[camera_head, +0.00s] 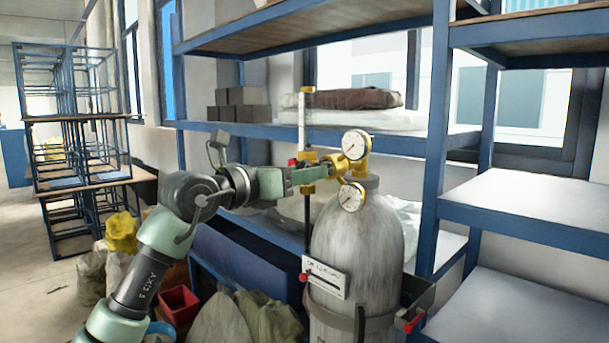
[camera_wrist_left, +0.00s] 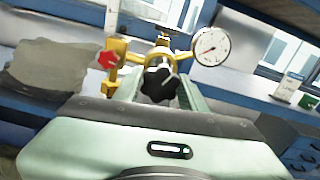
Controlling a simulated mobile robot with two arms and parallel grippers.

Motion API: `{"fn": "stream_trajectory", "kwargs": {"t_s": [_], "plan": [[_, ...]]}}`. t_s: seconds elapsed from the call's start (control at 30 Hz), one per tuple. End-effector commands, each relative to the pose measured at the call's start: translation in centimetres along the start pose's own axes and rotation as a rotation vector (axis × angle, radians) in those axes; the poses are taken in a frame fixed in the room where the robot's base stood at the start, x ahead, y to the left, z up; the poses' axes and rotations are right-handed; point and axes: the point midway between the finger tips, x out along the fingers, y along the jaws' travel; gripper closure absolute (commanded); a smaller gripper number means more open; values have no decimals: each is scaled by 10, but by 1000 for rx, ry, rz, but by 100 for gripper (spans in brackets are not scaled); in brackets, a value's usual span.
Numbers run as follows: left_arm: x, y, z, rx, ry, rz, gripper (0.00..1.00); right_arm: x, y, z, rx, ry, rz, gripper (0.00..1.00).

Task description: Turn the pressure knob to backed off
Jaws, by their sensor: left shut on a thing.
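The pressure knob, a black star-shaped knob (camera_wrist_left: 158,87), sits on the brass regulator (camera_wrist_left: 150,62) in the left wrist view. The regulator (camera_head: 356,165) tops a grey gas cylinder (camera_head: 352,245) in the head view. In the left wrist view my gripper (camera_wrist_left: 160,92) is shut on the knob, with one finger on each side. The knob's far side is hidden, and I see no mark showing its setting. My right gripper is in neither view.
White dial gauges, upper (camera_head: 355,145) and lower (camera_head: 351,197), stand close to my left gripper. A red knob (camera_wrist_left: 108,60) is left of the pressure knob. Blue shelving (camera_head: 438,130) stands behind and right. A red bin (camera_head: 179,304) and sacks crowd the floor below my arm.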

Motion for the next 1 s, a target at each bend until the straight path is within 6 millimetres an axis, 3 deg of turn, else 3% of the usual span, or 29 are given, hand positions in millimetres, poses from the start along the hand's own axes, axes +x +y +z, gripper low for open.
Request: {"fn": "stream_trajectory", "kwargs": {"t_s": [1.0], "plan": [[-1, 1, 2, -942, -6, 0, 99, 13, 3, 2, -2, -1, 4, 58]]}}
